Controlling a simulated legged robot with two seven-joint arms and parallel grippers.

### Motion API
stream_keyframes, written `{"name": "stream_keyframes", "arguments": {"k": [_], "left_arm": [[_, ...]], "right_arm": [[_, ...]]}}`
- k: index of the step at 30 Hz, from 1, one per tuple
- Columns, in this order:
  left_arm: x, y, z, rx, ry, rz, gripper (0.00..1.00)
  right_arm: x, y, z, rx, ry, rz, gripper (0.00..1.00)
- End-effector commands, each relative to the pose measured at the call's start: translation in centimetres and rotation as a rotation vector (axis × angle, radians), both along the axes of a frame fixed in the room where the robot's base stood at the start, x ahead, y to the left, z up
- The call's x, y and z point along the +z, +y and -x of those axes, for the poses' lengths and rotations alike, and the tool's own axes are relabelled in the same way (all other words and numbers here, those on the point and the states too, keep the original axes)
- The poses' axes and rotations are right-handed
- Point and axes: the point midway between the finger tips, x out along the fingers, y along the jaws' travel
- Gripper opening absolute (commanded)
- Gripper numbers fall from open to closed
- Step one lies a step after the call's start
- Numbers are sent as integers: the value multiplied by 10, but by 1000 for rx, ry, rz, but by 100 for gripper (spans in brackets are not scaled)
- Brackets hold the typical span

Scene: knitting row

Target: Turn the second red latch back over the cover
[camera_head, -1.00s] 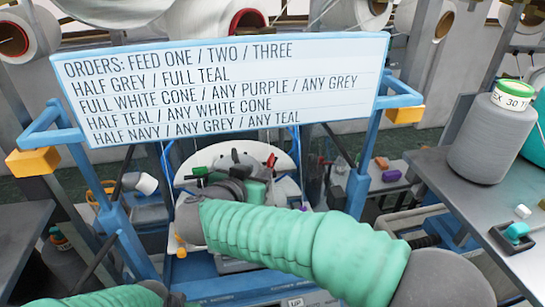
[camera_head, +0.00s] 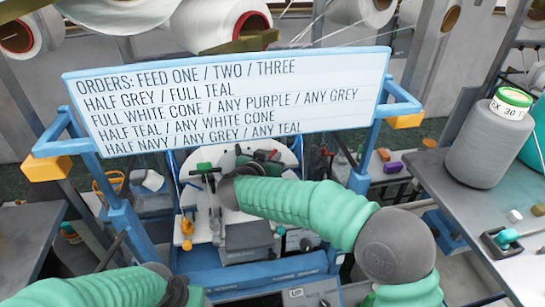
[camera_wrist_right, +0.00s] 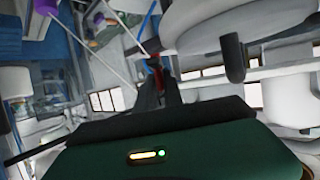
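The pale rounded cover (camera_head: 200,160) sits on the machine below the order board in the head view. My right arm reaches in front of it, and my right gripper (camera_head: 262,160) is beside its right part. In the right wrist view the dark fingers of my right gripper (camera_wrist_right: 161,85) are close together, with a small red piece (camera_wrist_right: 155,62), likely a latch, at their tips. I cannot tell whether they grip it. The other latches are hidden or too small to tell apart.
The order board (camera_head: 230,95) on its blue frame (camera_head: 108,190) stands before the machine. A grey cone (camera_head: 487,140) stands on the right table (camera_head: 445,180). White cones hang along the back. A green-topped lever (camera_head: 204,168) stands left of my right gripper.

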Motion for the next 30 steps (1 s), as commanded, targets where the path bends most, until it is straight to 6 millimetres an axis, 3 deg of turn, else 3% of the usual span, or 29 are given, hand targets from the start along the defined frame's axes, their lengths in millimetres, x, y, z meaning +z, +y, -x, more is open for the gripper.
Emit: {"name": "stream_keyframes", "arguments": {"k": [11,21,30], "left_arm": [[2,0,0,0,0,0,60],[62,0,0,0,-1,0,60],[72,0,0,0,0,0,60]], "right_arm": [[1,0,1,-7,2,1,0],[6,6,-3,-280,4,0,0],[1,6,-2,-395,0,1,0]]}}
